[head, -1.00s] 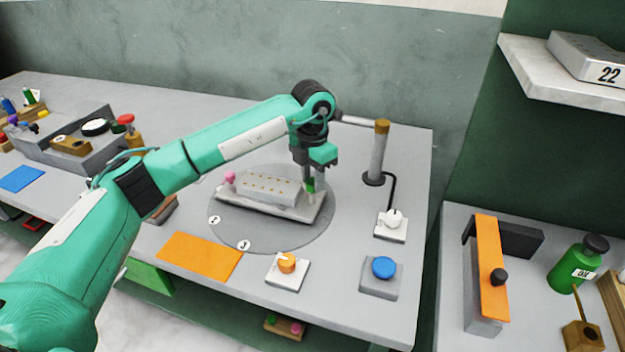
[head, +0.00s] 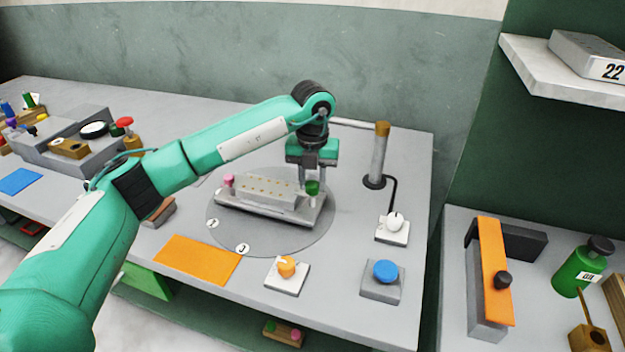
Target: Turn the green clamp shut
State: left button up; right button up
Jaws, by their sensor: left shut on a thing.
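The green clamp (head: 313,189) is a small green knob at the right end of a grey plate (head: 262,208). The plate carries a grey mould block with several small dots on top (head: 268,190). A pink clamp (head: 229,181) is at the plate's left end. The plate lies on a round dark grey turntable (head: 285,237). My left gripper (head: 312,181) points down from above and is shut on the green clamp, its fingers hiding part of it. My right gripper is not in view.
Right of the turntable stand a grey post with a brown top (head: 379,155) and a white knob box (head: 392,228). In front are an orange dial (head: 287,267), a blue button (head: 385,270) and a flat orange mat (head: 198,260). The table behind the turntable is mostly clear.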

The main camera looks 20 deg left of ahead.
aim_at(313, 183)
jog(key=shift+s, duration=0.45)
pick_arm(q)
jog(key=o, duration=1)
jog(key=shift+r, duration=0.15)
notch_tip(313, 183, up, 14)
jog(key=shift+f+b, duration=0.2)
jog(key=shift+b, duration=0.45)
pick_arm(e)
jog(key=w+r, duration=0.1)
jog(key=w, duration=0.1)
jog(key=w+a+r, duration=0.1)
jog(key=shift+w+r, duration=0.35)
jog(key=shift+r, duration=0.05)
